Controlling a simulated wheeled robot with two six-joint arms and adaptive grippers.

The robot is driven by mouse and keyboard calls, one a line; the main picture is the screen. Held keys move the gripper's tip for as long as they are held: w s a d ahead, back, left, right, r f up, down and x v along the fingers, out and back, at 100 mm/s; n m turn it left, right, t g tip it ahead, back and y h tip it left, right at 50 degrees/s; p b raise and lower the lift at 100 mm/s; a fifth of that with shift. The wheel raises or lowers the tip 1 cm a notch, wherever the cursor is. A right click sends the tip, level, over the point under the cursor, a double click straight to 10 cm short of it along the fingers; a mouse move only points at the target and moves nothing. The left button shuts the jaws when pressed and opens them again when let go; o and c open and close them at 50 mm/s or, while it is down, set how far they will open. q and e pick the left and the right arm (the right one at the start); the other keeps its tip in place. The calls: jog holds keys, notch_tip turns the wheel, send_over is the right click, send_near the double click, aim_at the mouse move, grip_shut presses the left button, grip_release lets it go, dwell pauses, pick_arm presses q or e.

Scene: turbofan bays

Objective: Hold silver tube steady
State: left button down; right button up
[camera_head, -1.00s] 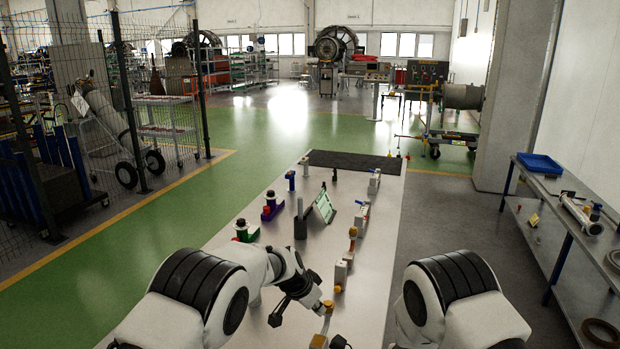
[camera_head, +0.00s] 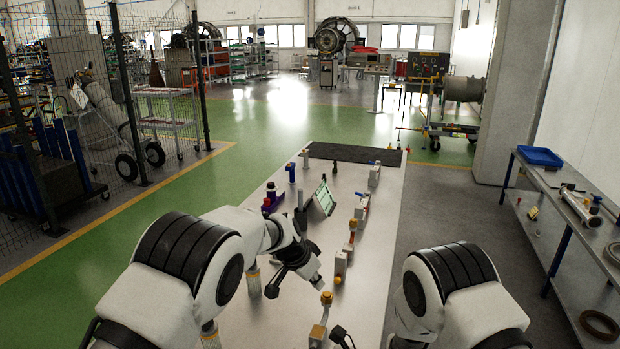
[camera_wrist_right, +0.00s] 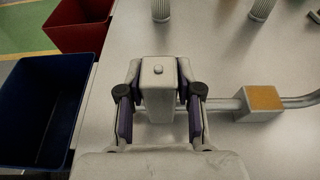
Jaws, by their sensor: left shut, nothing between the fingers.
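The silver tube (camera_wrist_right: 222,105) shows in the right wrist view, running from beside a pale block (camera_wrist_right: 158,92) with a small knob through a tan-topped block (camera_wrist_right: 260,103) to the right edge. The right gripper (camera_wrist_right: 159,78) has its two fingers on either side of the pale block. Whether both pads press on it is unclear. In the head view the right gripper (camera_head: 343,337) is mostly out of frame at the bottom, near the tan-topped block (camera_head: 317,334). The left gripper (camera_head: 274,288) is shut and empty over the table, left of the row of fittings.
Several fittings and a tilted tablet (camera_head: 323,198) stand along the long white table (camera_head: 270,325). A blue bin (camera_wrist_right: 38,105) and a red bin (camera_wrist_right: 78,22) lie left in the wrist view. A side bench (camera_head: 560,205) with a blue tray (camera_head: 540,157) stands at right.

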jog(key=o, duration=0.3)
